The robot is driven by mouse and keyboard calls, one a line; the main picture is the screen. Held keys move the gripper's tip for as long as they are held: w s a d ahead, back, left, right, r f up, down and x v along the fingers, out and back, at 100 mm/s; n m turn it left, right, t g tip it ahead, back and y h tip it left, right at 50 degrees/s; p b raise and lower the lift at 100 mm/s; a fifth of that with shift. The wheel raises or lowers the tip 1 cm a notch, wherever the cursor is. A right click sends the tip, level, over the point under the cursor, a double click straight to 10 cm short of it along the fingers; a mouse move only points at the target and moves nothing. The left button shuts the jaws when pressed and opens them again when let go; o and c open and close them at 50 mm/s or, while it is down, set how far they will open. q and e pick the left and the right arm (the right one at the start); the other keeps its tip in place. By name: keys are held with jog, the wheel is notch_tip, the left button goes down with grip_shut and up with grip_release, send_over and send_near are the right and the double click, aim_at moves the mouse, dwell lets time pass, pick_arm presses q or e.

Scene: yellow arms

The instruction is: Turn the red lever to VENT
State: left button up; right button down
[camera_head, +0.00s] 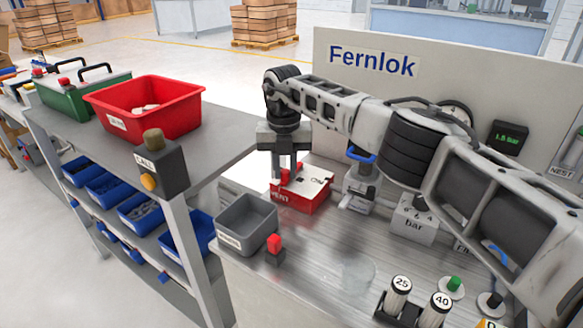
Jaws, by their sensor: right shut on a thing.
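A red box with a white top plate (312,181) stands on the metal bench, with "VENT" lettered on its red front. A small red lever (285,176) rises from the left part of its top. My right gripper (285,172) comes down from above and is shut on the red lever, its fingers covering part of it. The lever's exact angle is hard to tell behind the fingers. My left gripper does not show.
A grey bin (246,224) and a small red-topped switch (274,248) stand in front of the box. A valve with a blue handle (361,157) is just right of it. Weights marked 25 and 40 (399,291) stand at the front. A "Fernlok" panel (440,78) closes the back.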

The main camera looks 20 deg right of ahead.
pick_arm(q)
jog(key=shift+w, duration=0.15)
pick_arm(e)
jog(key=shift+w+a+r+m, duration=0.1)
jog(key=shift+w+a+m, duration=0.15)
jog(key=shift+w+m, duration=0.25)
jog(key=shift+s, duration=0.1)
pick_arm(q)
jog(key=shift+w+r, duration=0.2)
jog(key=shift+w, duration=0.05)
pick_arm(e)
jog(key=c, duration=1.3)
grip_release()
